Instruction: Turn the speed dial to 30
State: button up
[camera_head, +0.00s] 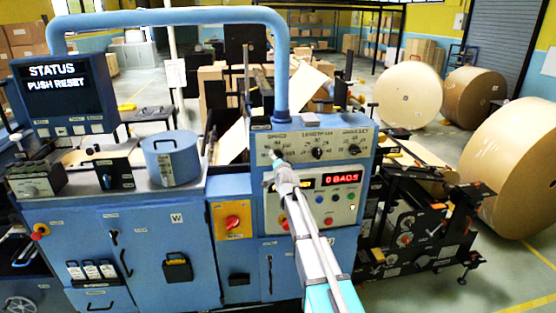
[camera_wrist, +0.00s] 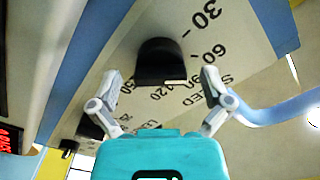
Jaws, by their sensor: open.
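The speed dial (camera_wrist: 160,60) is a black knob on the cream panel in the wrist view. Printed numbers 30, 60, 90 and 120 lie around it, seen rotated, with the 30 at the upper right. I cannot tell which number the knob points to. My gripper (camera_wrist: 160,77) is open, with one fingertip on each side of the knob's lower part; I cannot tell whether they touch it. In the head view my gripper (camera_head: 278,157) is at the left dial of the control panel (camera_head: 310,178) and hides most of that dial.
The length dial (camera_head: 317,153) and a third dial (camera_head: 354,150) sit to the right. Below are a red display (camera_head: 342,179) reading "0 BAGS" and several buttons. A blue pipe (camera_head: 281,70) rises above the panel.

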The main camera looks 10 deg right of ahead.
jog(key=c, duration=1)
jog(key=shift+a, duration=0.1)
jog(key=shift+c, duration=0.7)
jog(key=shift+n, duration=0.4)
jog(key=n, duration=0.8)
jog(key=shift+w+r, duration=0.1)
